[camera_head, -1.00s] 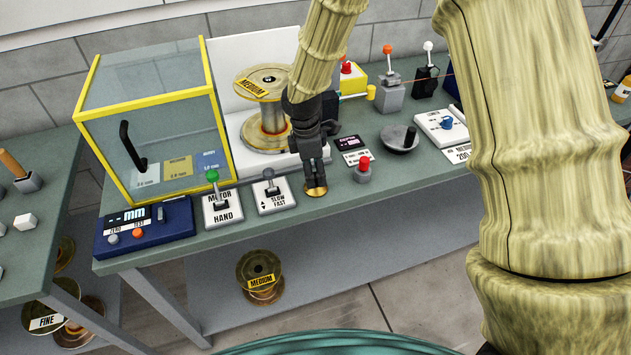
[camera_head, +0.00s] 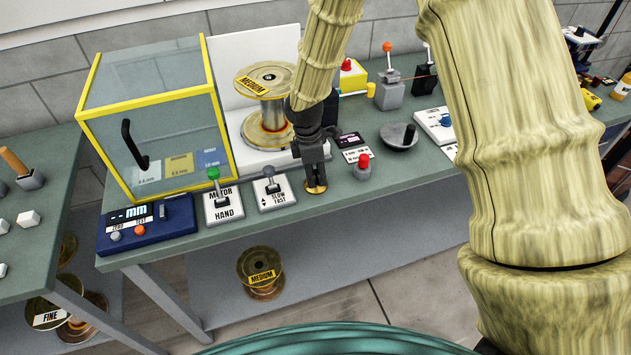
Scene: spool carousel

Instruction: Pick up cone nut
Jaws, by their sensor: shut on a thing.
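The cone nut (camera_head: 315,191) is a small brass-coloured piece at the lower end of my gripper (camera_head: 315,182). My gripper is dark grey, points down, and is shut on the nut near the front edge of the bench. The fingers hide part of the nut. I cannot tell whether the nut touches the bench top or is just above it.
A spool labelled MEDIUM (camera_head: 265,110) stands behind my gripper on the left. The SLOW/FAST lever plate (camera_head: 272,193) is close on the left, a red button (camera_head: 362,166) on the right. A yellow-edged clear box (camera_head: 158,120) stands further left.

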